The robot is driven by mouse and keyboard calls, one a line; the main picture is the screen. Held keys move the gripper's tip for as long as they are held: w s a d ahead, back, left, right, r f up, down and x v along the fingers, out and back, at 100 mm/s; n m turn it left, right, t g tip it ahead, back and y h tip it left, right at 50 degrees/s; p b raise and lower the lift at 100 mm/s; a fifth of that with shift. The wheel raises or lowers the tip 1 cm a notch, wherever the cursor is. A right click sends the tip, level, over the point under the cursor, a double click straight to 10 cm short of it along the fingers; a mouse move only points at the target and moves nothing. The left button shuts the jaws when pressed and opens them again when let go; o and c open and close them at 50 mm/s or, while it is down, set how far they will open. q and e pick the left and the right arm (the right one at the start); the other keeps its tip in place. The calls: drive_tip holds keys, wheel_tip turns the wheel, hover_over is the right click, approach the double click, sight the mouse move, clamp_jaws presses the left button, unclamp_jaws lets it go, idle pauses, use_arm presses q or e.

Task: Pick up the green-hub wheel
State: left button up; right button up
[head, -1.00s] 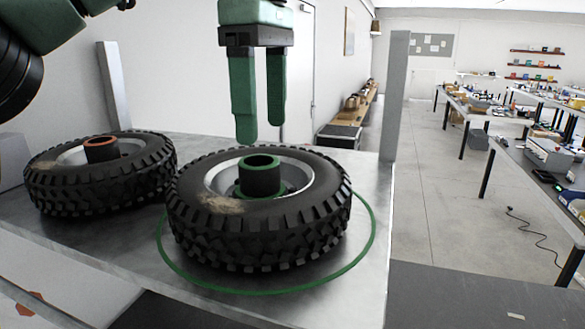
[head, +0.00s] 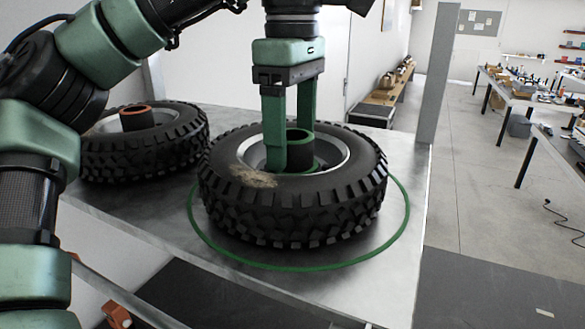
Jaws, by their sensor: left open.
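The green-hub wheel (head: 290,205) lies flat on the metal shelf, inside a green ring (head: 398,228) marked on the surface. Its dark hub (head: 299,147) has a green rim and stands up in the middle. My left gripper (head: 287,150) points straight down at the hub, its green fingers apart. One finger is in front of the hub on its left side, and the other is behind it at the upper right. The fingers look to be around the hub; whether they touch it I cannot tell. My right gripper is not in view.
A second wheel (head: 145,155) with an orange-rimmed hub (head: 136,118) lies to the left on the same shelf (head: 400,165), partly behind my left arm. A grey post (head: 437,75) stands at the shelf's right back corner. Workbenches (head: 505,92) stand farther off at the right.

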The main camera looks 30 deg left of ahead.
use_arm(q)
drive_tip(key=shift+s+d, duration=0.1)
drive_tip(key=shift+c, duration=1.2)
clamp_jaws()
drive_tip(key=shift+r, duration=0.15)
wheel_tip(320, 180, up, 10)
